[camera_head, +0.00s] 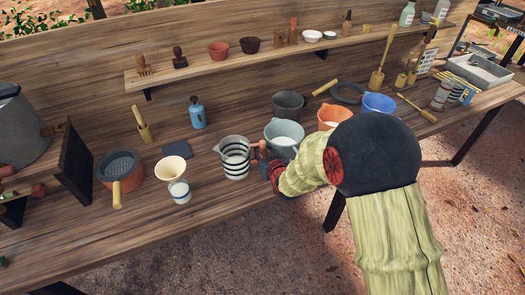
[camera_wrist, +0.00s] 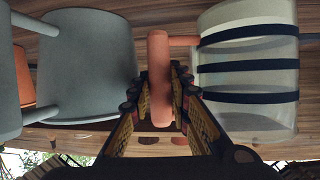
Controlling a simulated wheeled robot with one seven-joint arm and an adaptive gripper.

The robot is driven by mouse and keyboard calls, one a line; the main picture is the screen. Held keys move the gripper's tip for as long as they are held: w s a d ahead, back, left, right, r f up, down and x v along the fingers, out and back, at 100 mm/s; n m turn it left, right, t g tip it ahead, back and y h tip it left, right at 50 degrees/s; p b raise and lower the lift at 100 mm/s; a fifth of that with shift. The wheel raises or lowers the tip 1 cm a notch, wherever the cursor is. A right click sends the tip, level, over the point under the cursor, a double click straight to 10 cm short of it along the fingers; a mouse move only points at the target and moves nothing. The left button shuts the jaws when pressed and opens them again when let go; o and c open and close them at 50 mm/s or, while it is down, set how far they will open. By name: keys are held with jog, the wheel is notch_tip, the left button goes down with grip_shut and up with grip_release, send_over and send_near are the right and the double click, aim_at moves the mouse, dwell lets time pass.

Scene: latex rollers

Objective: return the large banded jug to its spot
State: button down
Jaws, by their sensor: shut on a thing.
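The large banded jug (camera_head: 235,158) is pale with dark bands and stands upright at the middle of the bench, its spout to the left. In the wrist view the jug (camera_wrist: 245,82) fills the right side, with its orange handle (camera_wrist: 160,85) between my fingers. My gripper (camera_head: 264,166) is at the jug's right side; in the wrist view my gripper (camera_wrist: 160,100) is shut on that handle. I cannot tell whether the jug's base touches the bench (camera_head: 215,205). My arm hides part of the bench to the right.
A grey-blue jug (camera_head: 283,132) is close to the right of my gripper. A cream funnel over a small cup (camera_head: 180,192) and a dark flat square (camera_head: 177,149) are to the left. A blue bottle (camera_head: 197,115) stands behind. The bench's front strip is clear left of my arm.

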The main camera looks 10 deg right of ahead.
jog(key=shift+f+b, duration=0.55)
jog(key=shift+b, duration=0.05)
dwell(0.3)
jog(key=c, duration=1.6)
grip_release()
jog(key=shift+f, duration=0.1)
jog(key=v, duration=1.2)
